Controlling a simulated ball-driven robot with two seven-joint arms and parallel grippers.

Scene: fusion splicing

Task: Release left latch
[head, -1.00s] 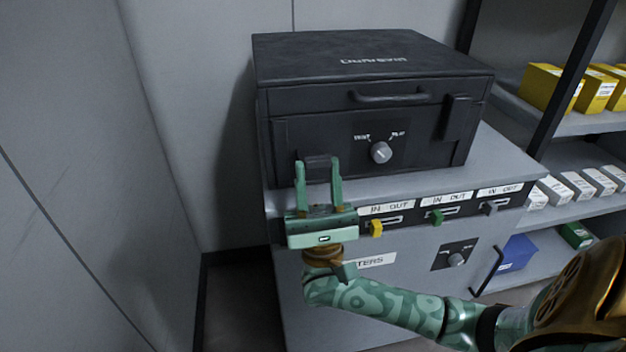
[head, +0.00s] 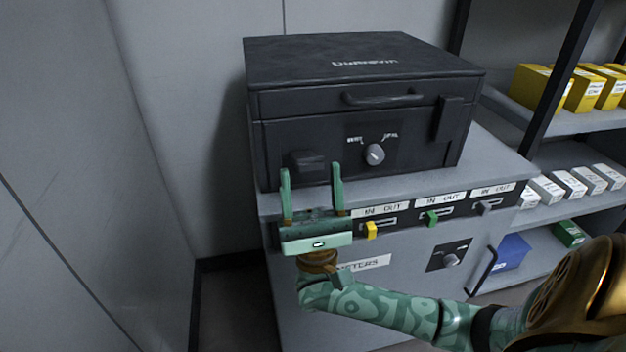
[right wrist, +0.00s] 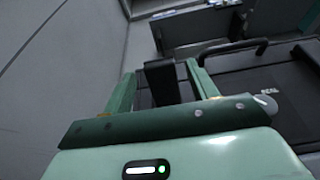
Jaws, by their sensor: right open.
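The left latch (head: 307,162) is a dark block on the left front of the black case (head: 280,103). It juts out below the lid seam, apart from the lid. The right latch (head: 449,118) stands upright across the seam. My right gripper (head: 311,171) is open, its green fingers pointing up, one on either side of the left latch and just below or in front of it. In the right wrist view the left latch (right wrist: 161,84) shows between the two spread fingertips; contact cannot be told. My left gripper is not in view.
The case has a front handle (head: 383,99) and a round knob (head: 375,154). It stands on a grey cabinet (head: 500,155) with yellow (head: 370,231), green (head: 432,218) and grey sliders (head: 484,208). Shelves with boxes are at right; a bare wall (head: 200,110) is at left.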

